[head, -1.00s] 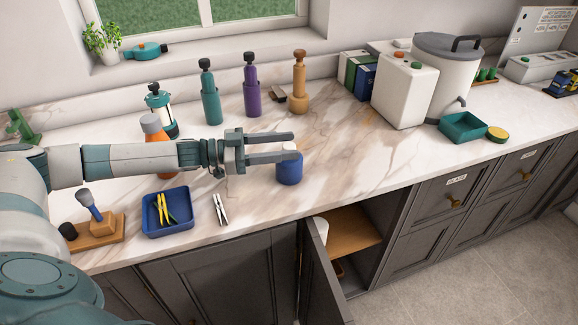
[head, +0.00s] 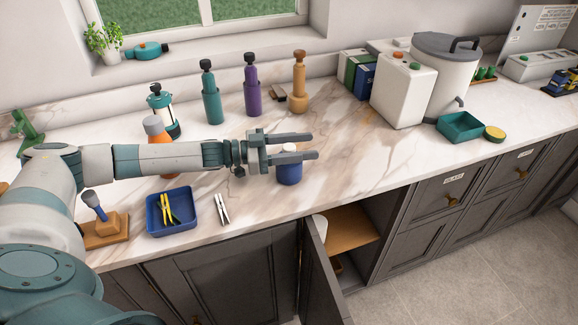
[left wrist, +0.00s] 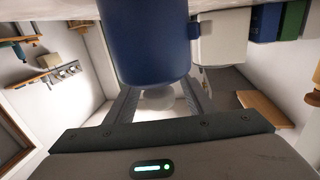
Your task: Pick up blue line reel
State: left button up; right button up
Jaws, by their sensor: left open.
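The blue line reel (head: 289,172) is a blue cylinder with a white top, upright on the marble counter near its front edge. My left gripper (head: 314,146) reaches in from the left, level with the top of the reel. Its jaws are open, and the fingers lie on either side of the white top in the head view. In the left wrist view the reel (left wrist: 145,45) fills the upper middle, with its pale top between the open fingers (left wrist: 160,98). I cannot tell whether either finger touches it. My right gripper is not in view.
A blue tray (head: 172,226) with yellow-handled pliers and another pair of pliers (head: 222,208) lie at the front. An orange bottle (head: 154,127) stands behind my arm. Several tall bottles line the back. A cabinet door (head: 322,280) stands open below.

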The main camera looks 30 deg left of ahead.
pick_arm(q)
grip_shut()
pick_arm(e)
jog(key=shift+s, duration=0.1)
pick_arm(q)
jog(key=s+d+r+b, duration=0.4)
jog(key=s+d+r, duration=0.2)
jog(key=d+r, duration=0.4)
jog(key=shift+r, duration=0.55)
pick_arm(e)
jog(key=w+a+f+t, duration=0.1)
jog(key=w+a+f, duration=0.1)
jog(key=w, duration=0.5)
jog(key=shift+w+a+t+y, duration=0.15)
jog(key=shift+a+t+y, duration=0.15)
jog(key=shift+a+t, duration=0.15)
